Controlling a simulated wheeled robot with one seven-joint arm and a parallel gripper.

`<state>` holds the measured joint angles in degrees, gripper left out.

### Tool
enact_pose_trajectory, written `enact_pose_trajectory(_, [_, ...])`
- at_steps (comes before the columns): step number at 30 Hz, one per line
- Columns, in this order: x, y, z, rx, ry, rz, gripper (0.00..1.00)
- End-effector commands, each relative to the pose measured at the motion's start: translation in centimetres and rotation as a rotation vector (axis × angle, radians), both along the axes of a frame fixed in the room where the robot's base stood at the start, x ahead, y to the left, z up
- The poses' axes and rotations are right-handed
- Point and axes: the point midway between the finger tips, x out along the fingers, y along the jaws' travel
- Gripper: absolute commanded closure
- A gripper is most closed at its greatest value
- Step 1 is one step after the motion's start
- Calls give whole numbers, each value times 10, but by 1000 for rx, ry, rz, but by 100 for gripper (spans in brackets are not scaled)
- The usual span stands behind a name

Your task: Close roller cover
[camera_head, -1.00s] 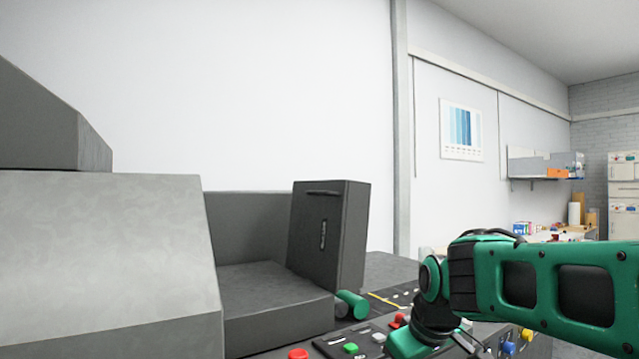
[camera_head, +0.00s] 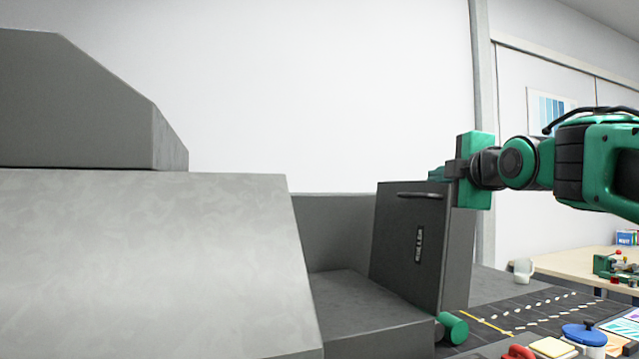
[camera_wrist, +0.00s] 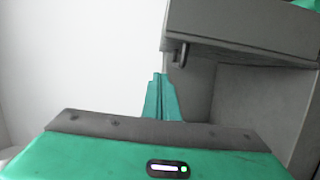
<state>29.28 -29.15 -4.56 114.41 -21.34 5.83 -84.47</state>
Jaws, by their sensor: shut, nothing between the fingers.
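The roller cover (camera_head: 405,245) is a dark grey panel standing upright and open at the right end of the grey machine. It has a slim dark handle (camera_head: 420,195) near its top and a small label below. My gripper (camera_head: 437,174) is shut and empty at the cover's top right corner, its green fingers just above the top edge. I cannot tell whether they touch it. In the wrist view the shut fingers (camera_wrist: 162,97) point up beside the cover (camera_wrist: 240,38), with its handle (camera_wrist: 181,56) close by.
The machine's large grey housing (camera_head: 150,265) fills the left. A green roller end (camera_head: 452,328) sticks out below the cover. A dark work surface (camera_head: 510,305) with coloured controls lies at lower right. A bench (camera_head: 560,262) stands behind. The space above the cover is clear.

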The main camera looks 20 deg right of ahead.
Motion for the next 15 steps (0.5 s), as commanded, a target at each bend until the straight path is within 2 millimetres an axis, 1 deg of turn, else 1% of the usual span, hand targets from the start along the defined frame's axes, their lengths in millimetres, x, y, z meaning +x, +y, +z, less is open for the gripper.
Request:
enact_pose_trajectory(1, [11, -2, -1, 2, 3, 1, 100])
enact_pose_trajectory(9, [58, -10, -3, 2, 2, 3, 100])
enact_pose_trajectory(12, [57, -27, -4, 3, 1, -1, 100])
enact_pose_trajectory(15, [57, -38, -5, 2, 0, 1, 100])
